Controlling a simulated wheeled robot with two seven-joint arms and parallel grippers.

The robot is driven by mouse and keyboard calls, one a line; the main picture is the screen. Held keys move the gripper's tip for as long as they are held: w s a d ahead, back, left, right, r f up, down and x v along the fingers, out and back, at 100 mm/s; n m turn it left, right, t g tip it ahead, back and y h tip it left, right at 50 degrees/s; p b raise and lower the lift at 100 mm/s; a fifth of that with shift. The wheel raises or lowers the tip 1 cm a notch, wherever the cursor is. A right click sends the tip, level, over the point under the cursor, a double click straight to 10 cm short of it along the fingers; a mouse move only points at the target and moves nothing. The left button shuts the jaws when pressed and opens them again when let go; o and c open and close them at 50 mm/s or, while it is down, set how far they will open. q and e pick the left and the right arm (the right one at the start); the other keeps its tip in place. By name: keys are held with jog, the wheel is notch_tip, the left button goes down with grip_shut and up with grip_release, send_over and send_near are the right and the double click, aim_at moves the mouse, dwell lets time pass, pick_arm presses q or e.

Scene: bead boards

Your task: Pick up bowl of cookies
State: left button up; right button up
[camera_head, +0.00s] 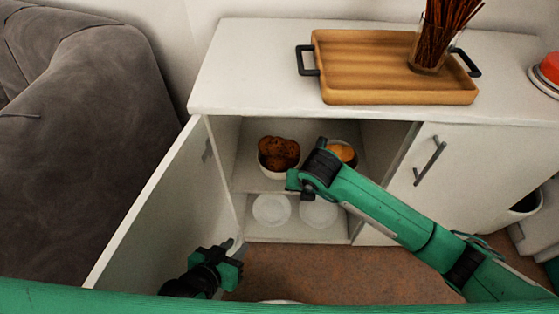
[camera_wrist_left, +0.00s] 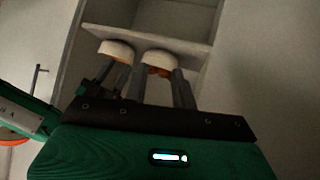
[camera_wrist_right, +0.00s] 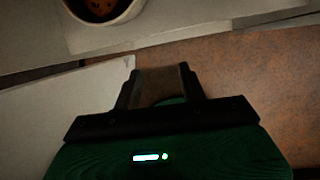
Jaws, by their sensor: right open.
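The white bowl of cookies (camera_head: 267,165), piled with dark brown cookies, stands upright on the upper shelf of the open cabinet. A bowl with brown cookies also shows, cut off, at the top left of the right wrist view (camera_wrist_right: 103,12). My right gripper (camera_head: 296,182) is open and empty, in front of and below the bowl, apart from it. Its fingers show apart in the right wrist view (camera_wrist_right: 160,86). My left gripper (camera_head: 234,246) is low by the open door, empty, its fingers apart in the left wrist view (camera_wrist_left: 157,88).
A second bowl (camera_head: 343,154) with orange-brown contents stands right of the cookies, partly behind my right arm. White plates (camera_head: 271,208) lie on the lower shelf. The open door (camera_head: 155,210) bounds the left side. A wooden tray (camera_head: 365,97) sits on top.

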jog(key=w, duration=0.1)
jog(key=b, duration=0.1)
send_near(297, 158)
jog(key=shift+s+a+f+t+h, duration=0.15)
jog(key=shift+a+f+t+h, duration=0.25)
jog(key=shift+f, duration=0.3)
jog(key=b+x, duration=0.1)
jog(key=x, duration=0.3)
jog(key=shift+f, duration=0.2)
jog(key=shift+w+f, duration=0.25)
jog(key=shift+w, duration=0.05)
pick_arm(q)
jog(key=d+t, duration=0.1)
jog(key=d+r+t+h, duration=0.2)
jog(key=shift+w+d+r, duration=0.1)
jog(key=shift+w+d, duration=0.15)
jog(key=shift+d, duration=0.15)
pick_arm(e)
jog(key=shift+c, duration=0.2)
grip_shut()
